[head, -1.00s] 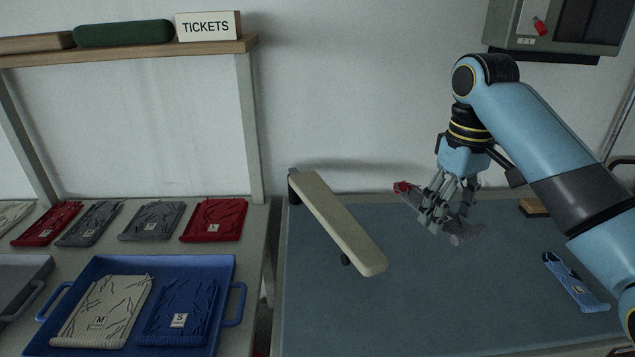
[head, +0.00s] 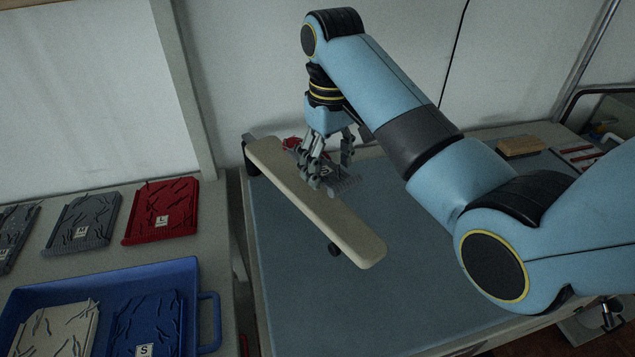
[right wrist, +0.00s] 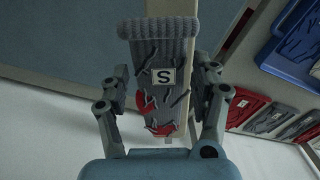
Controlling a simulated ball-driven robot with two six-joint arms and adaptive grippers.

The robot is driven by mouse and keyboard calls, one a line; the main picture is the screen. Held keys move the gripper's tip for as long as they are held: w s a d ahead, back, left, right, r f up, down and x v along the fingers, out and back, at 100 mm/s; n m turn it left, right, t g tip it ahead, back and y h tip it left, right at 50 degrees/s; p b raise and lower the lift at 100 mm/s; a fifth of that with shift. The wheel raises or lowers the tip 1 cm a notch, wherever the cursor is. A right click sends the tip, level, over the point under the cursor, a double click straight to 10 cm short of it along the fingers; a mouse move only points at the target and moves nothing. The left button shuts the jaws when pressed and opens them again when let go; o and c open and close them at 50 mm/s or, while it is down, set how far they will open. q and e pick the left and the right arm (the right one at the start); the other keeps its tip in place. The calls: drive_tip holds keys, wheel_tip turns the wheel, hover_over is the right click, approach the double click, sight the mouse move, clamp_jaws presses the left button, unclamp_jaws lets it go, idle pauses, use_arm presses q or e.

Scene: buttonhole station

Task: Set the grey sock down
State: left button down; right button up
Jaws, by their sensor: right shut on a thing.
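The grey sock (head: 345,186) has red patches and a ribbed cuff. My right gripper (head: 316,172) is shut on it, above the far part of the beige padded board (head: 345,232). In the right wrist view the sock (right wrist: 158,52) hangs between the fingers (right wrist: 163,108), with a white "S" label facing the camera. The board (right wrist: 187,35) shows behind it there. I cannot tell whether the sock touches the board. My left gripper is not in view.
The board stands over a blue-grey table top (head: 300,290), mostly clear in front. At left are a blue tray (head: 208,318) with beige and blue items, and grey and red (head: 163,210) labelled items behind it. A wood-topped block (head: 520,146) is at the back right.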

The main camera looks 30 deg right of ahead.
sight(320, 198)
drive_tip(key=shift+w+a+f, duration=0.25)
drive_tip(key=shift+a+f, duration=0.3)
drive_tip(key=shift+a, duration=0.2)
wheel_tip(320, 198, down, 3)
drive_tip(key=shift+s+f+p, duration=0.1)
drive_tip(key=shift+p, duration=0.4)
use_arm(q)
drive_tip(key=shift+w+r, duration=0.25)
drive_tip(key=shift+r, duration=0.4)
use_arm(e)
drive_tip(key=shift+f, duration=0.45)
drive_tip(key=shift+f, duration=0.1)
drive_tip(key=o, duration=0.9)
